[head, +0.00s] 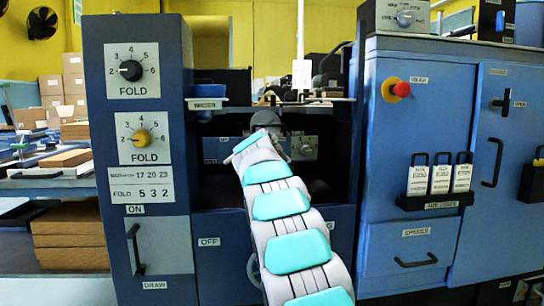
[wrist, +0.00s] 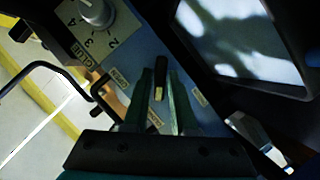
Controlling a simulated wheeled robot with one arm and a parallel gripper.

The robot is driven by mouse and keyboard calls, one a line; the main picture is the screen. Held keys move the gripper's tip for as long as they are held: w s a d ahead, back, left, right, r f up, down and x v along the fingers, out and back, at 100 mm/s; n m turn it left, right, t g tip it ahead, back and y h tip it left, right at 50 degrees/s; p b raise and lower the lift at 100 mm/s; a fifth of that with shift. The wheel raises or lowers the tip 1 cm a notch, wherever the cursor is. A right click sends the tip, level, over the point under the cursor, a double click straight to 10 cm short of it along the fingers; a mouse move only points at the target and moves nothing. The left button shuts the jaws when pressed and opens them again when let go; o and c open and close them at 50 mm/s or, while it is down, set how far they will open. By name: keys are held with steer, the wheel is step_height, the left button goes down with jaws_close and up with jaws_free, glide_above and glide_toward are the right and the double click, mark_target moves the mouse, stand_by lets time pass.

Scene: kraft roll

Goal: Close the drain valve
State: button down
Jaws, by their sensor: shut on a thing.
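In the wrist view, a small dark valve lever with a pale yellowish end (wrist: 157,92) stands on the blue panel (wrist: 140,45) between small white labels. The lever's exact angle is hard to tell. In the head view, my arm reaches into the dark bay of the machine, and its end hides the lever and the fingers.
A GLUE dial (wrist: 95,12) sits beside the lever, with a black bent bar handle (wrist: 45,68) at left. A glossy dark-framed screen or window (wrist: 250,45) is close on the right. The bay lies between the FOLD dial column (head: 140,90) and the blue cabinet (head: 430,130).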

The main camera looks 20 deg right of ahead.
steer(key=c, duration=0.8)
jaws_free()
steer(key=shift+s+a, duration=0.1)
steer(key=v, duration=0.7)
steer(key=shift+s+a+r, duration=0.15)
steer(key=shift+s, duration=0.05)
steer(key=s+a+f+m+g+y+p, duration=0.1)
steer(key=s+a+f+g, duration=0.3)
steer(key=s+f, duration=0.5)
steer(key=s+a+f+m+g+y+p, duration=0.1)
steer(key=s+a+f+g+y+p, duration=0.3)
steer(key=s, duration=2.6)
steer(key=s+a+f+m+g+y+p, duration=0.1)
steer(key=s+a+f+g+y+p, duration=0.1)
steer(key=s+a+f+g, duration=0.4)
steer(key=shift+s+a+f+y+p, duration=0.15)
steer(key=shift+s+a+f, duration=0.75)
steer(key=shift+s+f, duration=1)
steer(key=shift+s+a+f+y+p, duration=0.2)
steer(key=shift+s+a+f, duration=0.8)
steer(key=shift+s, duration=1.65)
steer(key=shift+s+a+f+y, duration=0.25)
steer(key=shift+s+a+f, duration=0.6)
steer(key=shift+s+f, duration=1.05)
